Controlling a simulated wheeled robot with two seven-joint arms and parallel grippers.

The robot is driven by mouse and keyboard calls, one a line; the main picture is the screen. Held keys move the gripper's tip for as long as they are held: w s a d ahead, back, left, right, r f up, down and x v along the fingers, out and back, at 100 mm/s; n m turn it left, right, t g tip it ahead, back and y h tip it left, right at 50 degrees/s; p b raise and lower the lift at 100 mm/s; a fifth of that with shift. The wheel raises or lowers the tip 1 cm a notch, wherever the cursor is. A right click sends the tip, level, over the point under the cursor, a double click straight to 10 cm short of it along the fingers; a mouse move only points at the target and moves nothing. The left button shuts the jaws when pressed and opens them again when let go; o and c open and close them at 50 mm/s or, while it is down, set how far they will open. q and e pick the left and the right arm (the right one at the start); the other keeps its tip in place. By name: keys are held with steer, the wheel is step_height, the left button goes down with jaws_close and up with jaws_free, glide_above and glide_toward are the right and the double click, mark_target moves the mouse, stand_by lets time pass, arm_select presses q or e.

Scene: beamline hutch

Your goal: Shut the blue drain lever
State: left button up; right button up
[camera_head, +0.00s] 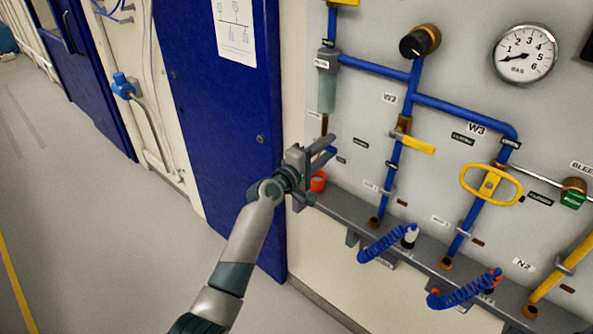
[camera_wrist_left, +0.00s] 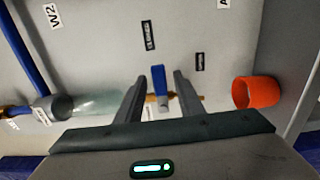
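The blue drain lever (camera_wrist_left: 158,80) sits on a thin brass pipe between a clear bowl and an orange cup. In the left wrist view it points across the pipe. In the head view only a bit of it (camera_head: 332,150) shows by my fingers. My left gripper (camera_head: 334,145) is open at the panel's left edge. In the wrist view its fingers (camera_wrist_left: 160,76) stand on either side of the lever, with a visible gap on each side. My right gripper is not in view.
The clear bowl (camera_wrist_left: 98,103) and the orange cup (camera_wrist_left: 257,93) flank the lever along its pipe. A yellow-handled valve (camera_head: 418,144) and blue pipes are to the right. A grey ledge (camera_head: 345,205) runs below. A blue door (camera_head: 222,120) stands left; floor there is clear.

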arm_select(q)
steer(key=b+v, duration=0.3)
steer(key=v, duration=1.3)
steer(key=shift+s, duration=0.2)
steer(key=shift+a, duration=0.15)
